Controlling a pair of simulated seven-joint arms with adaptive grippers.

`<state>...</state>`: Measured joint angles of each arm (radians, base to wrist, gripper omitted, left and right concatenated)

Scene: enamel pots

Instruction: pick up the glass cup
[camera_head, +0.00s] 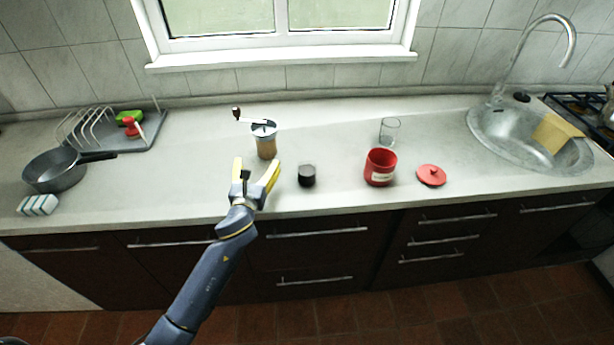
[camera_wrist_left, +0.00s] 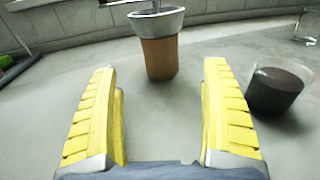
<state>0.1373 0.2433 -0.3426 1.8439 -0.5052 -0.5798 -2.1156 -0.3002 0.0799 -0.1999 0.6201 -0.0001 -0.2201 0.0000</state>
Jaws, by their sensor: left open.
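A clear glass cup (camera_head: 389,131) stands upright on the counter, behind the red canister. Part of it also shows at the top right edge of the left wrist view (camera_wrist_left: 306,27). My left gripper (camera_head: 256,172) is open and empty over the front of the counter, left of the glass cup and well apart from it. In the left wrist view its yellow fingers (camera_wrist_left: 160,115) are spread, with bare counter between them. My right gripper is not in view.
A coffee grinder (camera_head: 266,146) stands just beyond my left gripper. A small cup with dark contents (camera_head: 307,176) is right of the gripper. A red canister (camera_head: 380,168) and its lid (camera_head: 431,175) lie further right. A sink (camera_head: 520,150) is at the far right.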

